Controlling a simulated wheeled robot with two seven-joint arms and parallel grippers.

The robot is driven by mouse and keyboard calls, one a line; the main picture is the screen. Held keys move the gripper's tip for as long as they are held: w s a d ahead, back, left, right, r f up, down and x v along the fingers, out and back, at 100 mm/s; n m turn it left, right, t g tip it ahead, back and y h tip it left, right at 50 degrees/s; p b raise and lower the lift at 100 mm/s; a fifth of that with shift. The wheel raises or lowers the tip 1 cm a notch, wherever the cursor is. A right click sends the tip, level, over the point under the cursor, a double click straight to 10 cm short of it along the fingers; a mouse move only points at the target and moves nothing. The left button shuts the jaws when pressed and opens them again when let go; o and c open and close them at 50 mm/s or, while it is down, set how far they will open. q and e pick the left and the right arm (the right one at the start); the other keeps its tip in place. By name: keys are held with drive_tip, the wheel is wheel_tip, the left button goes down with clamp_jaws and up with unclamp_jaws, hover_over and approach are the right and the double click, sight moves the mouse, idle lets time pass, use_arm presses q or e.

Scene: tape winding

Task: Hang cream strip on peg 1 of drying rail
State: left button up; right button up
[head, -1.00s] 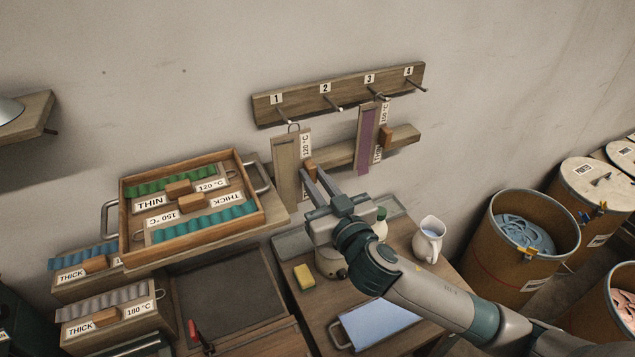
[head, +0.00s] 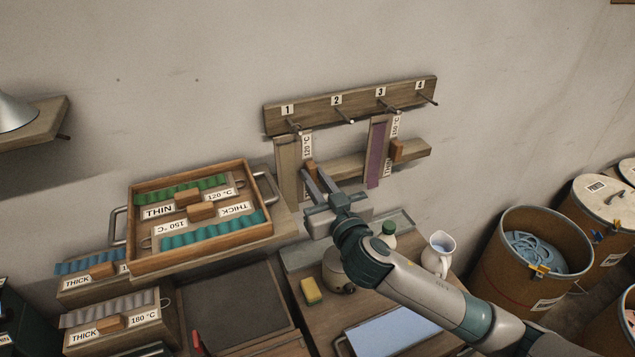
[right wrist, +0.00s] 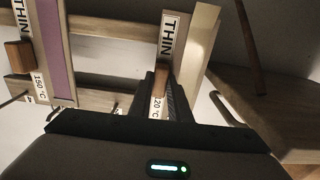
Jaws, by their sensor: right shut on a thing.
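The cream strip (head: 287,170) is on an upright board with a 120 °C label and a wooden block handle (head: 310,168). In the right wrist view the cream strip (right wrist: 201,45) shows beside a THIN label. My right gripper (head: 315,178) is shut on the handle, and its dark fingers flank it in the wrist view (right wrist: 162,98). The board's top is just under peg 1 (head: 295,126) of the drying rail (head: 352,103). I cannot tell whether its hanging loop is around the peg. My left gripper is not in view.
A purple strip (head: 377,155) hangs at peg 3; pegs 2 (head: 345,116) and 4 (head: 430,100) look empty. A lower wooden bar (head: 345,168) runs behind the boards. A wooden tray (head: 190,263) with green and teal strips stands left. A jug (head: 438,255) and bottle (head: 388,235) stand below.

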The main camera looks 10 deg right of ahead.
drive_tip(key=shift+w+f, duration=0.2)
drive_tip(key=shift+f, duration=0.05)
idle(0.7)
drive_tip(key=o, duration=1)
drive_tip(key=shift+s, duration=0.15)
